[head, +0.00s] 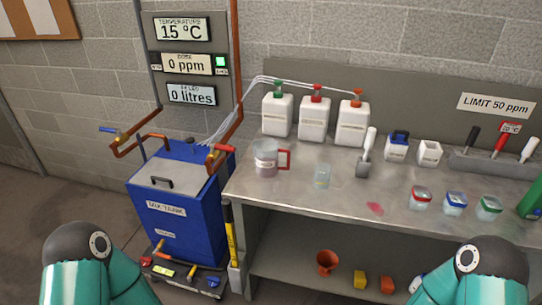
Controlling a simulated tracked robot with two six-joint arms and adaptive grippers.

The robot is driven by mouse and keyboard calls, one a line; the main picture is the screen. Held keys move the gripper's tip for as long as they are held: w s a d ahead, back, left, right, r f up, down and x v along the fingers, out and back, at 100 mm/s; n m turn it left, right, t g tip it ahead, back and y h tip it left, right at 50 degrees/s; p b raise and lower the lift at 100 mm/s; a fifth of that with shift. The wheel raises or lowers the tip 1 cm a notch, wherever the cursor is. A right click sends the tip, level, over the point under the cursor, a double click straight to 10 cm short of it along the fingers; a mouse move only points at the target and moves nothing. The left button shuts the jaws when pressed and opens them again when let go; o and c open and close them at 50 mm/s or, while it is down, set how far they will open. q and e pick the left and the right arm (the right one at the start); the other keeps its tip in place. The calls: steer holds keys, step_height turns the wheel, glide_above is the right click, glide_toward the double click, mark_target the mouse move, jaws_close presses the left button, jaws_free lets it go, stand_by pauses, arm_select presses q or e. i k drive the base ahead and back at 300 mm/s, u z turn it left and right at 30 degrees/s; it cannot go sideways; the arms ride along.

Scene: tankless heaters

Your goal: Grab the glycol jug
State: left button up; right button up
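No label reading "glycol" can be read. Three white jugs stand at the back of the metal bench in the head view: one with a green cap (278,115), one with a red cap (314,119) and one with an orange cap (352,124). Thin tubes run from their caps to the left. A clear measuring jug with a red handle (266,160) stands in front of them at the bench's left end. A green container (531,204) is cut off by the right edge. Only teal links of my two arms show at the bottom; neither gripper is in view.
A red funnel (327,261) sits on the lower shelf. The bench's front middle is mostly clear.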

mark_target(273, 159)
steer(key=z, duration=0.1)
steer(key=i, duration=0.55)
steer(key=z, duration=0.75)
